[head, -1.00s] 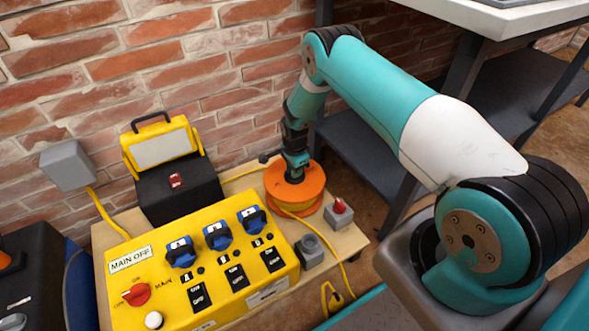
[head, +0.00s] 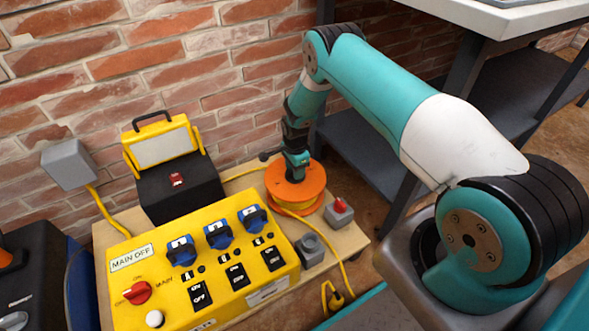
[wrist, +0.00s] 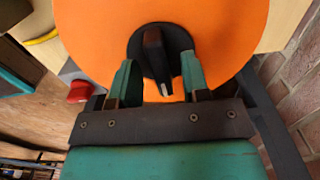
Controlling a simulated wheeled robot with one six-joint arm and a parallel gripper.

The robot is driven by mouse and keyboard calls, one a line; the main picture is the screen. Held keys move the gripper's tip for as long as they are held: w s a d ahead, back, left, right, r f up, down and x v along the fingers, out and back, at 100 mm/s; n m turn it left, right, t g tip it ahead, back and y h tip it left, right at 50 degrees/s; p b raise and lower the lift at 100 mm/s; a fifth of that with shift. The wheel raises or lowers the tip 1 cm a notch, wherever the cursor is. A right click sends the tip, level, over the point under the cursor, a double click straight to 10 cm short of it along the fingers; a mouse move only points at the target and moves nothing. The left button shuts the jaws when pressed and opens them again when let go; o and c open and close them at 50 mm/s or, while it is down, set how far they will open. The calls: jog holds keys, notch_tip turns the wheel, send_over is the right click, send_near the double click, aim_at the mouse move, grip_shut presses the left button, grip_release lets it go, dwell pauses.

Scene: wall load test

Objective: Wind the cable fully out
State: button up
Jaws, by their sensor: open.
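An orange cable reel (head: 306,176) with yellow cable wound around it sits at the right back of the wooden board. In the wrist view, the orange reel disc (wrist: 95,38) fills the top, with a black crank knob (wrist: 154,62) at its middle. My gripper (wrist: 160,80) is open, with one finger on each side of the knob's lower part. I cannot tell whether the fingers touch it. In the head view, my gripper (head: 296,172) points down at the reel and hides the knob. Yellow cable (head: 328,237) runs from the reel over the board's front edge.
A yellow distribution box (head: 205,265) with blue sockets and black switches stands in front left of the reel. A grey box with a red button (head: 338,212) and a grey round socket (head: 311,247) are close to the reel. A work lamp (head: 160,144) stands behind, near the brick wall.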

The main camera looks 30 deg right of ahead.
notch_tip(320, 180, up, 17)
jog(key=p, duration=0.5)
jog(key=shift+p, duration=0.4)
